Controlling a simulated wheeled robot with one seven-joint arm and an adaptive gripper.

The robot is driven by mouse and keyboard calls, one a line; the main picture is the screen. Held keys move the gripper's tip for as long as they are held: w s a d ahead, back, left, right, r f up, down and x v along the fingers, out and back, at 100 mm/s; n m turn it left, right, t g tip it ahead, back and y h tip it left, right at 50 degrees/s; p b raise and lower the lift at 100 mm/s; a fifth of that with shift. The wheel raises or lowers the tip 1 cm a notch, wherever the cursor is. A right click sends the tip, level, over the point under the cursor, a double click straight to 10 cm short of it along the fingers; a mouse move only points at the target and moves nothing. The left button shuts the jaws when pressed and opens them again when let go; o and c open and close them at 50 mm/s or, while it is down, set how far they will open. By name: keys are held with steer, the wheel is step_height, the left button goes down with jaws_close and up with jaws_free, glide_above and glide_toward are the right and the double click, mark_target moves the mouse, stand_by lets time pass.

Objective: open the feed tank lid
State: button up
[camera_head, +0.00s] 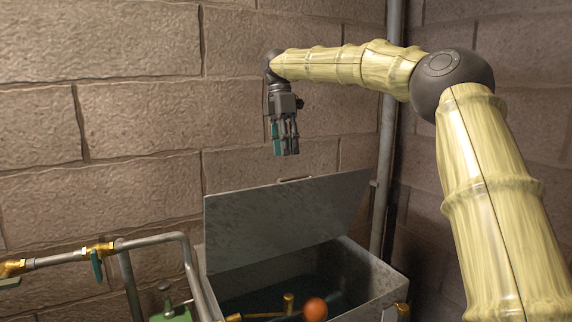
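The feed tank (375,290) is a grey metal box at the bottom centre, and its top is open. Its lid (285,222) is a flat grey panel standing raised and tilted at the back of the tank. A small handle (294,179) shows at the lid's upper edge. My gripper (286,152) hangs fingers down above the lid, apart from it, in front of the wall. Its fingers look close together, with teal parts on them, but the gap between them is too small to judge. Nothing is seen in it.
An orange ball (315,309) on a brass rod is inside the tank. A grey pipe (160,240) with brass valves runs at the left. A tall pipe (386,150) stands in the wall corner behind my arm. The space around my gripper is clear.

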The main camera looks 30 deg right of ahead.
steer(key=v, duration=0.5)
steer(key=shift+s, duration=0.25)
steer(key=shift+a, duration=0.1)
